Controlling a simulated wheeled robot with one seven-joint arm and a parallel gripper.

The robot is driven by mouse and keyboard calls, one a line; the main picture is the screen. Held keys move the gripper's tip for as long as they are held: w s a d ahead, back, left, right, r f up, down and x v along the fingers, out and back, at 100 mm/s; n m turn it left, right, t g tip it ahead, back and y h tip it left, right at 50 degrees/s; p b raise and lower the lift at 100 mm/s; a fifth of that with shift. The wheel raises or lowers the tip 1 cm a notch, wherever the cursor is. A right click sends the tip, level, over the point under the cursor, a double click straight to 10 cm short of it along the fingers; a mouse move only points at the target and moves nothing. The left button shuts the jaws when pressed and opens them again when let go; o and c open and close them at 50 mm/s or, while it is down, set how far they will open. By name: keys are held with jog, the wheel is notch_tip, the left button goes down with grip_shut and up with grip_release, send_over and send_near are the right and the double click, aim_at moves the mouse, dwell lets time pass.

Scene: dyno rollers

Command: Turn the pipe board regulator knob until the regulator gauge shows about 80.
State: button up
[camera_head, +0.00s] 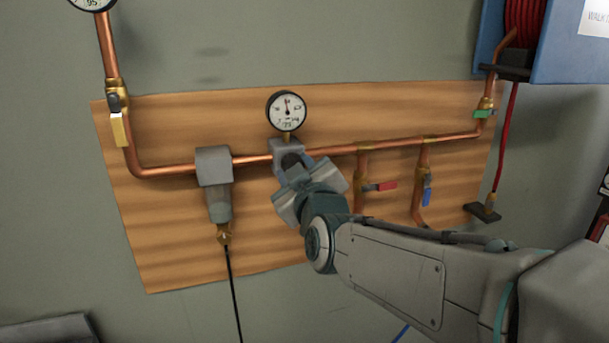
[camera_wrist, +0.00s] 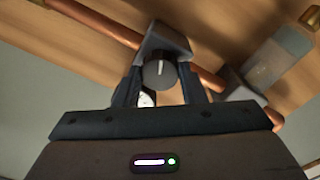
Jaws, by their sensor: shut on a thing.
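The regulator (camera_head: 286,146) is a grey block on the copper pipe of the wooden pipe board (camera_head: 165,245). Its round white gauge (camera_head: 287,111) stands on top, with the needle pointing nearly straight up; the small digits below it look like the high 70s but are hard to read. The dark regulator knob (camera_wrist: 159,73), with a white mark line, shows in the wrist view. My gripper (camera_head: 291,162) is in front of the regulator. In the wrist view, its two fingers sit on either side of the knob, and it is shut on the knob.
A grey filter (camera_head: 214,168) hangs on the pipe left of the regulator. Valves with red (camera_head: 381,187) and blue (camera_head: 427,190) handles are to the right, near my arm.

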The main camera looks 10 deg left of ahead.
dwell(0.3)
jog(key=o, duration=1)
